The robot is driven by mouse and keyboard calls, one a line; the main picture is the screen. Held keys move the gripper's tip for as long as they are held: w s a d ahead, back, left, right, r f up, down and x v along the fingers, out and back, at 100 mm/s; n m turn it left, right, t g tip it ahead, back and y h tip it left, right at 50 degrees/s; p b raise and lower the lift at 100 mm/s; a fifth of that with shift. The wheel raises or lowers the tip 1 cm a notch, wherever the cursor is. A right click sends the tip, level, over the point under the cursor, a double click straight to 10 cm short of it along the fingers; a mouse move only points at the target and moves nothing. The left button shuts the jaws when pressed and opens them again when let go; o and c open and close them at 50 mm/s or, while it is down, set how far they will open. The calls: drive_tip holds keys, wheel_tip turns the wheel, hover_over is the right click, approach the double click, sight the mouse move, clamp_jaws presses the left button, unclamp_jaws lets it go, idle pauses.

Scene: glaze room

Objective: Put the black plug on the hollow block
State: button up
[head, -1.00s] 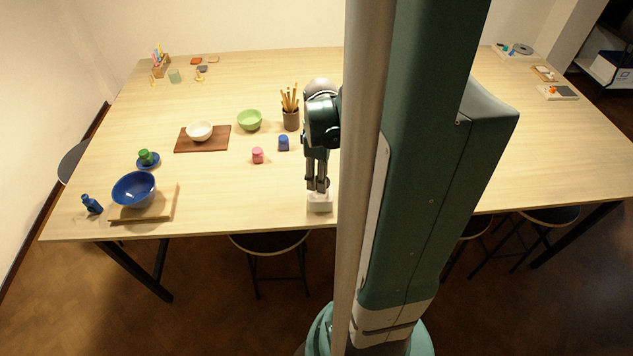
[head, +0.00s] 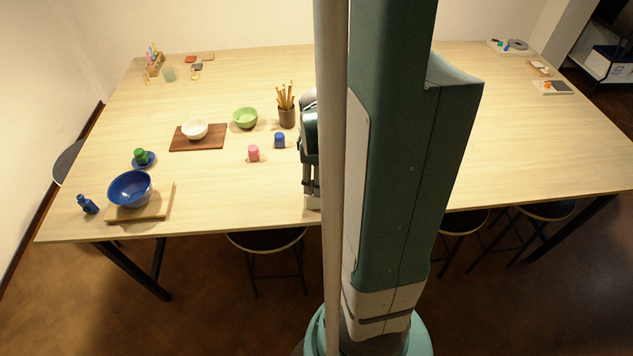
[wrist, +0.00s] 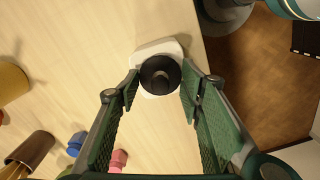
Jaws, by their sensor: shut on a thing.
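The black plug (wrist: 160,75) is round and dark with a raised knob, seen from above in the wrist view. My gripper (wrist: 160,84) is shut on it, one green finger on each side. The pale hollow block (wrist: 172,48) lies directly beneath the plug, which covers its middle, so any opening is hidden. I cannot tell whether the plug touches the block or is seated in it. In the head view, the block (head: 312,203) is at the table's front edge, partly hidden by my column, and my gripper (head: 311,187) is right above it.
A pink piece (head: 253,154) and a blue piece (head: 280,141) stand left of the block, with a brown pencil cup (head: 286,118) behind. A blue bowl (head: 130,188) on a board is farther left. The table's front edge (head: 270,230) is close to the block.

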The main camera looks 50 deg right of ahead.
drive_tip(key=shift+f, duration=0.3)
drive_tip(key=shift+f, duration=0.15)
drive_tip(key=o, duration=0.8)
drive_tip(key=shift+o, duration=0.2)
drive_tip(key=shift+r, duration=0.3)
wheel_tip(320, 180, up, 12)
drive_tip(key=shift+f+p, duration=0.15)
drive_tip(key=shift+p, duration=0.2)
drive_tip(key=shift+a, duration=0.1)
idle(0.8)
